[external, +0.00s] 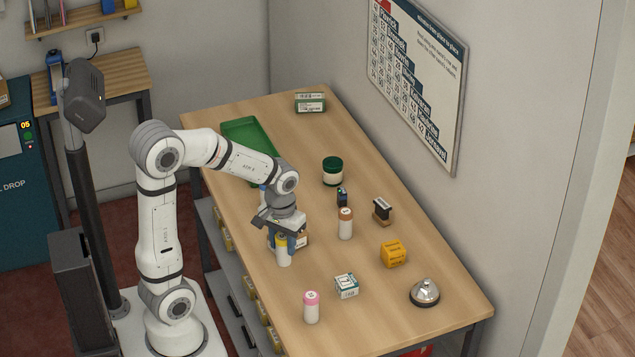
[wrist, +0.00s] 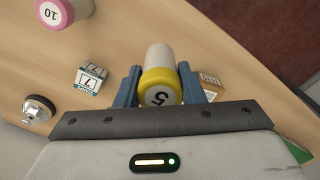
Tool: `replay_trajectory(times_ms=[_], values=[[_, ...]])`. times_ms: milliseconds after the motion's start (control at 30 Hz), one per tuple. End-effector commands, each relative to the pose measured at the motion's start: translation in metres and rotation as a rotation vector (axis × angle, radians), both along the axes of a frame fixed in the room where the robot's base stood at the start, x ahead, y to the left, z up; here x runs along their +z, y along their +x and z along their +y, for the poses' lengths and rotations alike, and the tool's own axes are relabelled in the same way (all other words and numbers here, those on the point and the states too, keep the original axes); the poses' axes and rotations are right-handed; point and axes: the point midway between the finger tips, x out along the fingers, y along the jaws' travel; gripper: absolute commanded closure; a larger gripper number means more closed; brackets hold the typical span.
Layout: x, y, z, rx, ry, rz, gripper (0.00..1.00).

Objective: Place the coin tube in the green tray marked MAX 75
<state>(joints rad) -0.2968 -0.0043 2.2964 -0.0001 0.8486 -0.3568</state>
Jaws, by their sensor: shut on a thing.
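The coin tube in my gripper (external: 281,242) is white with a yellow cap (external: 283,256); in the wrist view the cap (wrist: 160,88) reads 5. The blue fingers of my gripper (wrist: 155,88) are shut on it from both sides. It is roughly upright near the table's left edge; I cannot tell whether its base touches the table. The green tray (external: 235,124) lies at the table's far left, beyond my gripper and partly hidden by my arm. No marking on it is readable. A sliver of green, probably the tray, shows at the wrist view's lower right.
A brown-capped tube (external: 346,224), pink-capped tube (external: 312,308), small carton (external: 346,287), yellow box (external: 393,253), bell (external: 425,292), stamp (external: 382,210) and green-lidded jar (external: 332,172) stand around. A small box (external: 302,240) sits right behind the held tube.

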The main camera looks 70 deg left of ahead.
Motion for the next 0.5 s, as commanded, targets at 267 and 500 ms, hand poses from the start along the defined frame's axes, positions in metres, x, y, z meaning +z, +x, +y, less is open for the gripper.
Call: replay_trajectory(times_ms=[267,500], values=[[0.018,0.001,0.001,0.000,0.000,0.000,0.93],[0.033,0.037,0.041,0.008,0.000,0.000,0.93]])
